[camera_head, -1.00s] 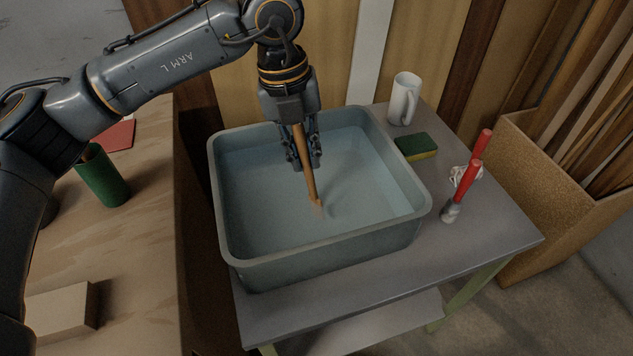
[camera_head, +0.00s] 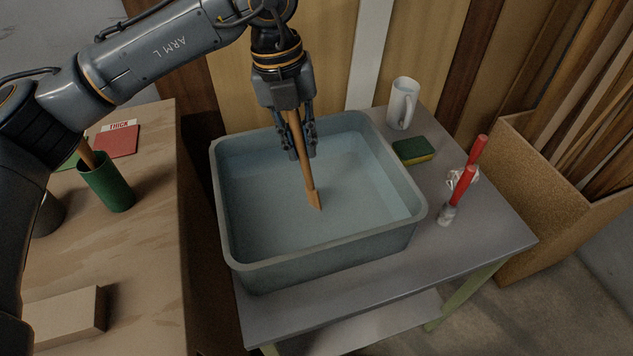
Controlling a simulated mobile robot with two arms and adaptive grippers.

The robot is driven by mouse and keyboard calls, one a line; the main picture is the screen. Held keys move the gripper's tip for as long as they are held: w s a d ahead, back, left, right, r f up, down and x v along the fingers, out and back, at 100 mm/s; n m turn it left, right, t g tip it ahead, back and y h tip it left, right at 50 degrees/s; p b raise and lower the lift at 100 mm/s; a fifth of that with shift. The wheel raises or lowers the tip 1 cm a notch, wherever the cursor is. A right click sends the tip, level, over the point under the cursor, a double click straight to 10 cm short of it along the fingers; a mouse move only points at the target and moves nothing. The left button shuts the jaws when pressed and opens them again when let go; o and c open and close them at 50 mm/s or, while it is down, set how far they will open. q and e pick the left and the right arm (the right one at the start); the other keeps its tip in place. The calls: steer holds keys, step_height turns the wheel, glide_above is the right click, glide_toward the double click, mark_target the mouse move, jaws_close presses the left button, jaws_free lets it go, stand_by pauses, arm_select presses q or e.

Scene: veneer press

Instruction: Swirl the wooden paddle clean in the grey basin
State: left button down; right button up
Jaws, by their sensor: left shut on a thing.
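The grey basin (camera_head: 236,262) stands on a small grey table and holds clear bluish water. My left gripper (camera_head: 298,150) points down over the basin, its fingers shut on the wooden paddle (camera_head: 309,185). The paddle tilts slightly, its lower end down to the right over the middle of the basin. Its end looks to be at the water surface; I cannot tell how much is under water. My right gripper is not in view.
On the grey table (camera_head: 480,248), right of the basin, are a white mug (camera_head: 402,104), a green and yellow sponge (camera_head: 413,151) and two red-handled tools (camera_head: 462,184). A wooden bench (camera_head: 150,235) on the left holds a green cup (camera_head: 107,182) and a pale block (camera_head: 66,318).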

mark_target(294, 118)
arm_select(q)
steer(key=shift+w+a+r+p, duration=0.15)
steer(key=shift+r+p, duration=0.45)
steer(key=shift+r, duration=0.5)
steer(key=shift+s+a+r+p, duration=0.15)
steer(key=shift+r+p, duration=0.45)
steer(key=shift+r, duration=0.5)
steer(key=shift+w+a+r+p, duration=0.15)
steer(key=shift+r+p, duration=0.35)
steer(key=shift+r, duration=0.4)
steer(key=shift+a+r+p, duration=0.15)
steer(key=shift+r+p, duration=0.35)
steer(key=shift+r, duration=0.35)
steer(key=shift+r+p, duration=1.25)
steer(key=shift+r, duration=0.75)
steer(key=shift+f, duration=0.15)
